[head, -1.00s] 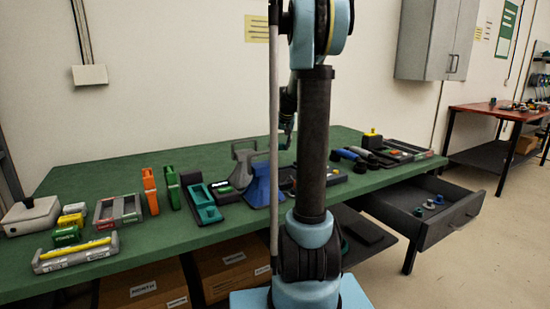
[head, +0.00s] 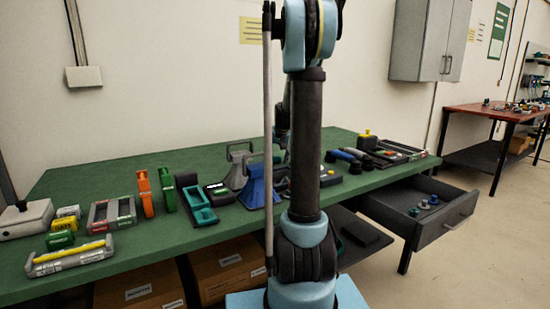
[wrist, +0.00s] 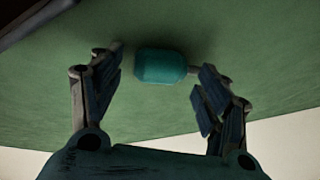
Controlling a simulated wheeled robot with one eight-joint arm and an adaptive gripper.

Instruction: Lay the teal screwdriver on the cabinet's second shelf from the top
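In the wrist view a short teal handle (wrist: 160,67), which looks like the screwdriver's, lies on the green bench top. My gripper (wrist: 157,85) is open, with one finger to each side of the handle. Gaps show between the handle and both fingers. The screwdriver's shaft is not clear. In the head view my arm hides the screwdriver and most of my gripper. A grey wall cabinet (head: 430,40) hangs at the upper right with its doors shut, and no shelves show.
The green bench (head: 110,175) holds several items: a grey battery tray (head: 70,258), orange (head: 145,193) and green (head: 167,189) upright tools, and a blue stand (head: 258,186). An open grey drawer (head: 440,224) sticks out at right. A red-topped table (head: 480,112) stands farther right.

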